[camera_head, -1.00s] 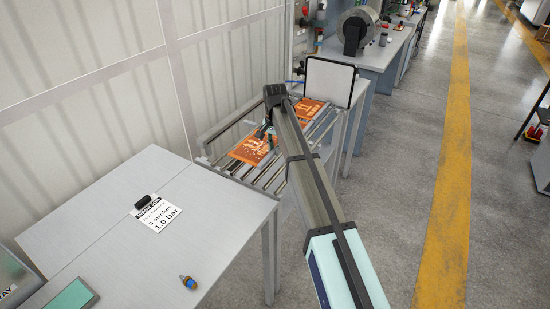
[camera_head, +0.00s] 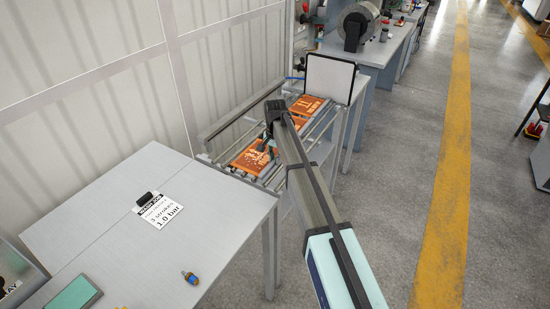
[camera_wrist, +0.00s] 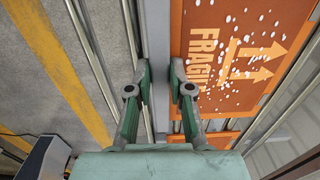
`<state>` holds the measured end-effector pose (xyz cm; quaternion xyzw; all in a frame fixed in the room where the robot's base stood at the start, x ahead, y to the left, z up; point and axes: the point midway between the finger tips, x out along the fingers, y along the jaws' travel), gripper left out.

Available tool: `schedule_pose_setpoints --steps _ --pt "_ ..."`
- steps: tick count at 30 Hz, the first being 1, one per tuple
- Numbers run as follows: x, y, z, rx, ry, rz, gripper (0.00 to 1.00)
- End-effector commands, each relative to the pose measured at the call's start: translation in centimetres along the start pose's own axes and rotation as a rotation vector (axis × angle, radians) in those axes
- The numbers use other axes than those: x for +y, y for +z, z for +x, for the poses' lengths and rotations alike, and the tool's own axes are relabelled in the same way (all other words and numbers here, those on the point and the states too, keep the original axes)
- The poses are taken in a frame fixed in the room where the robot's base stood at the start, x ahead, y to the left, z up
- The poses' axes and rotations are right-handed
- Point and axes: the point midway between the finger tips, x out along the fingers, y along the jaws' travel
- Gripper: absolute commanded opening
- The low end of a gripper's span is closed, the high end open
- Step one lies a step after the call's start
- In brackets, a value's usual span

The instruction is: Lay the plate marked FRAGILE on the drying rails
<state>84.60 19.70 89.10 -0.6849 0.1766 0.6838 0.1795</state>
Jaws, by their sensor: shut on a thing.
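In the head view this speckled plate (camera_head: 248,160) lies flat at the near part of the drying rails (camera_head: 268,182). In the head view my gripper (camera_head: 268,141) is low over the plate's right side. Whether the plate's underside touches the rails is hidden.
Other orange plates lie farther back on the rack, including one with light marks (camera_head: 304,106). A white panel (camera_head: 329,79) stands at the rack's far end. A grey table (camera_head: 110,200) with a job sign (camera_head: 158,211) stands nearer, left.

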Motion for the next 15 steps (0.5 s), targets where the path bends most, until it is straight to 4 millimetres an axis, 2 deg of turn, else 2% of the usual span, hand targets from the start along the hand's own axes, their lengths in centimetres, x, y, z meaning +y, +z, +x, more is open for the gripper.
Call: schedule_pose_setpoints --steps 1,2,3,15 --pt "0.00 0.00 0.05 0.000 0.000 0.000 0.31" --pt "-0.01 0.00 0.03 0.000 0.000 0.000 0.41" --pt "-0.01 0.00 0.03 0.000 0.000 0.000 0.45" --pt "-0.02 -0.02 -0.50 0.000 0.000 0.000 0.45"
